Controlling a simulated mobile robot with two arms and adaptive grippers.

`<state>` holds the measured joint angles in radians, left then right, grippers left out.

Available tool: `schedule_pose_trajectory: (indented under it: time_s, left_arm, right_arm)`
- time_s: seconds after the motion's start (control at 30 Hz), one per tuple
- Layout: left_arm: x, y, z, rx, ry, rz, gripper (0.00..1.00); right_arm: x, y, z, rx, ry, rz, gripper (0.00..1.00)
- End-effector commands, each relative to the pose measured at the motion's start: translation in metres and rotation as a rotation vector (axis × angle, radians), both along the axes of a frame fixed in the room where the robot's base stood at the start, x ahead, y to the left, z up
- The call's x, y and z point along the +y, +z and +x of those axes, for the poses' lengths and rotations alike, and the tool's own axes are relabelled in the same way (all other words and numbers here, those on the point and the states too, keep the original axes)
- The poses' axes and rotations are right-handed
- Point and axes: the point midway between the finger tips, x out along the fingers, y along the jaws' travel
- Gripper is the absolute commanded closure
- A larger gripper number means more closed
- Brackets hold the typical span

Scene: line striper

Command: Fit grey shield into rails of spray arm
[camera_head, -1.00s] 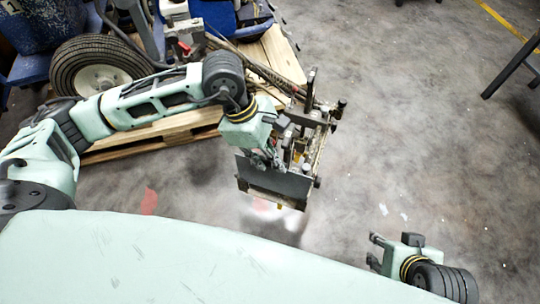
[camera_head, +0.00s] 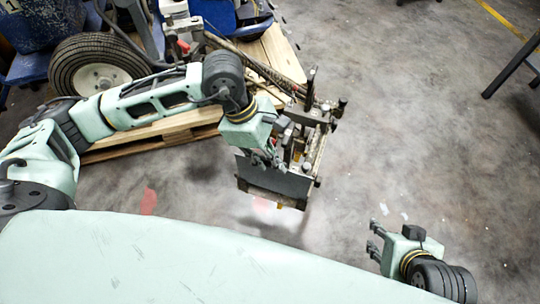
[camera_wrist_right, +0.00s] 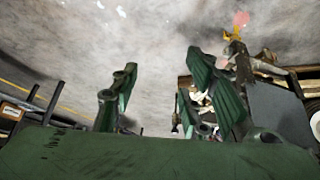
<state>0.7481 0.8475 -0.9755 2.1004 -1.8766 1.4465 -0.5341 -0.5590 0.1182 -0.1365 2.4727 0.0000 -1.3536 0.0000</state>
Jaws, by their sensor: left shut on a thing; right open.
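The grey shield (camera_head: 275,178) is a flat plate at the near side of the spray arm (camera_head: 318,140), in the middle of the head view. My left gripper (camera_head: 268,160) is shut on the shield's upper edge. The shield lies against the spray arm's frame; I cannot tell whether its edges are inside the rails, which are too small to make out. My right gripper (camera_head: 377,236) is open and empty, apart from the shield at lower right. In the right wrist view its two fingers frame bare floor, and a grey panel (camera_wrist_right: 280,110), apparently the shield, shows at right.
The line striper stands on a wooden pallet (camera_head: 185,130) at upper left, with a black tyre (camera_head: 98,68) beside my left arm. A dark metal stand (camera_head: 515,65) is at upper right. The concrete floor between the spray arm and the stand is clear.

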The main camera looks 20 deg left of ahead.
Motion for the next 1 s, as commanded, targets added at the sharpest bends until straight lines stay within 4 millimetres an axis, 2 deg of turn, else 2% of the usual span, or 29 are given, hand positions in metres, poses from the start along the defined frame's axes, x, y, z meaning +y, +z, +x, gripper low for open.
schedule_pose_trajectory:
  time_s: [1.0]
  left_arm:
    - [0.0,-0.004,0.0,-0.001,-0.001,-0.001,1.0]
  right_arm:
    - [0.008,0.01,0.023,-0.108,0.009,0.023,0.58]
